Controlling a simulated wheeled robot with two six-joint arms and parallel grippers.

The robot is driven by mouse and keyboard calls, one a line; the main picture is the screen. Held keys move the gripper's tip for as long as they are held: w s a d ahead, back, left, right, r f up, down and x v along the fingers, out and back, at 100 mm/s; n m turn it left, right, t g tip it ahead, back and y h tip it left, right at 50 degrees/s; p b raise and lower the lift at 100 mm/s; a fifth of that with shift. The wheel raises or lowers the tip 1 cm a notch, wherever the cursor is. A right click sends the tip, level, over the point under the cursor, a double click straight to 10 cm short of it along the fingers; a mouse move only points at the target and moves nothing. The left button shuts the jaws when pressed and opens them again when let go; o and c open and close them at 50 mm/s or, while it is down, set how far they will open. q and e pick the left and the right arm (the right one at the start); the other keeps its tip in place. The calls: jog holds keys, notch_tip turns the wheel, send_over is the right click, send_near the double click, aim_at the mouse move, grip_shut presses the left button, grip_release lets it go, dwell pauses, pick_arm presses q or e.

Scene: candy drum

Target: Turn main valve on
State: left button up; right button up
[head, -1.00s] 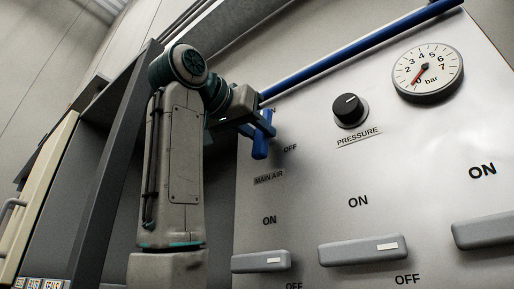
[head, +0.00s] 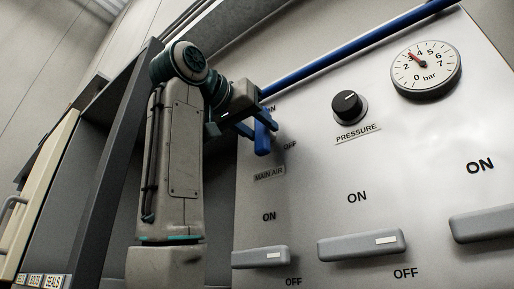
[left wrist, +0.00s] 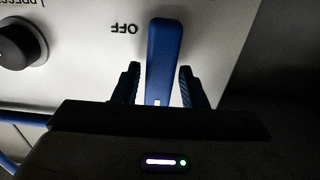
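The main valve's blue lever (head: 262,138) is on the grey panel above the MAIN AIR label (head: 269,173). An ON mark shows beside its top and an OFF mark (head: 290,146) to its right. In the left wrist view the lever (left wrist: 164,60) stands upright between the two dark fingers of my left gripper (left wrist: 159,68), with a gap on each side. In the head view my left gripper (head: 240,124) is at the lever, its fingers partly overlapping it. It is open. My right gripper is out of view.
A black pressure knob (head: 349,106) is right of the lever, with a blue pipe (head: 350,48) above. Grey switch handles (head: 361,245) line the panel below. A dark cabinet edge is at the left.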

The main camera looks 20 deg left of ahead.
pick_arm(q)
jog(key=shift+o, duration=0.7)
jog(key=shift+s, duration=0.2)
jog(key=shift+b+v, duration=0.5)
jog(key=shift+v, duration=0.55)
jog(key=b+v, duration=0.2)
jog(key=v, duration=0.6)
jog(key=shift+s, duration=0.15)
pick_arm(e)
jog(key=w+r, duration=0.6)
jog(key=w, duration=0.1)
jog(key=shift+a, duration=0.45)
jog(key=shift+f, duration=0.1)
